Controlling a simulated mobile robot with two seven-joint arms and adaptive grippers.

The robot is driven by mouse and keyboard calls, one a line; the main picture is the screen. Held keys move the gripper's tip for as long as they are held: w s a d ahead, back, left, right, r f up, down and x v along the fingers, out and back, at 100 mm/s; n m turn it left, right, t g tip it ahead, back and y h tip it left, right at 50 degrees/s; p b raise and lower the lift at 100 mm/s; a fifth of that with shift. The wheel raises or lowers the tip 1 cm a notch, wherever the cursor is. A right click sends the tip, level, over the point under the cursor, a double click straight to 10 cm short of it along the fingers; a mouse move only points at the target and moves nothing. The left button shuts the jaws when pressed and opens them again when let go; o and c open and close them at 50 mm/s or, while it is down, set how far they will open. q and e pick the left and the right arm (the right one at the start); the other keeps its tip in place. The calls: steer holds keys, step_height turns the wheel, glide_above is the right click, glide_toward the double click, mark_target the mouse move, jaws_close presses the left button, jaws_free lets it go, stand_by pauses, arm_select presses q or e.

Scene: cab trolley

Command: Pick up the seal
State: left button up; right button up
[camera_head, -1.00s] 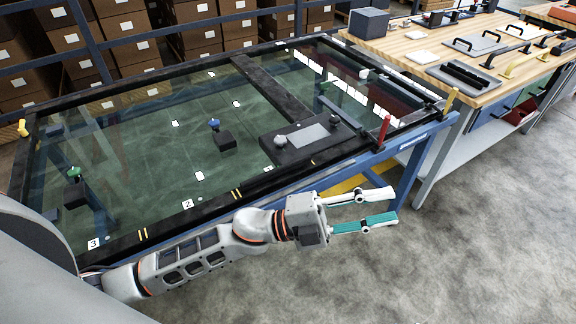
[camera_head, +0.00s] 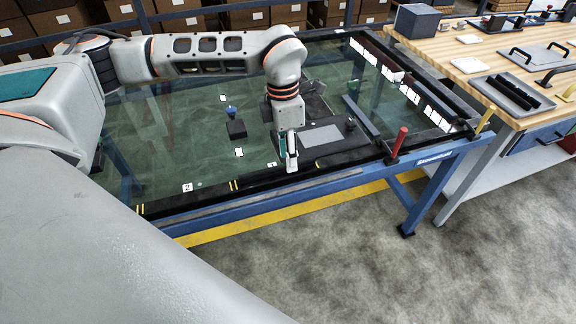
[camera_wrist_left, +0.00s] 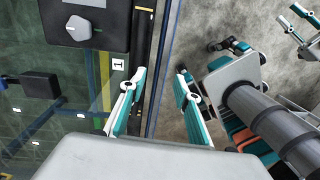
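I cannot single out the seal with certainty. A dark, thick strip (camera_wrist_left: 143,35) lies along the black border in the left wrist view, ahead of my fingers. My left gripper (camera_head: 291,160) points down over the near black border of the glass panel (camera_head: 180,130), beside a black fixture with a grey pad (camera_head: 321,137). In the left wrist view its two teal and white fingers (camera_wrist_left: 158,98) are apart with nothing between them. Part of my right gripper (camera_wrist_left: 235,55) shows at right there; its opening is unclear. It is outside the head view.
A blue-knobbed black block (camera_head: 236,128) sits on the glass. A red post (camera_head: 398,143) and a yellow post (camera_head: 485,120) stand at the panel's right end. A wooden bench (camera_head: 470,65) at right holds a grey tray (camera_head: 490,82) with black strips. Floor in front is clear.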

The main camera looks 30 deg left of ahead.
mark_target(278, 166)
arm_select(q)
steer(key=a, duration=0.1)
steer(key=w+a+r+y, duration=0.1)
steer(key=a, duration=0.1)
steer(key=shift+w+r+n, duration=0.1)
steer(key=shift+w+n, duration=0.05)
steer(key=shift+n, duration=0.15)
steer(key=f, duration=0.4)
steer(key=a+f, duration=0.1)
steer(key=f, duration=0.1)
steer(key=shift+s+f, duration=0.25)
steer(key=shift+f, duration=0.55)
jaws_close()
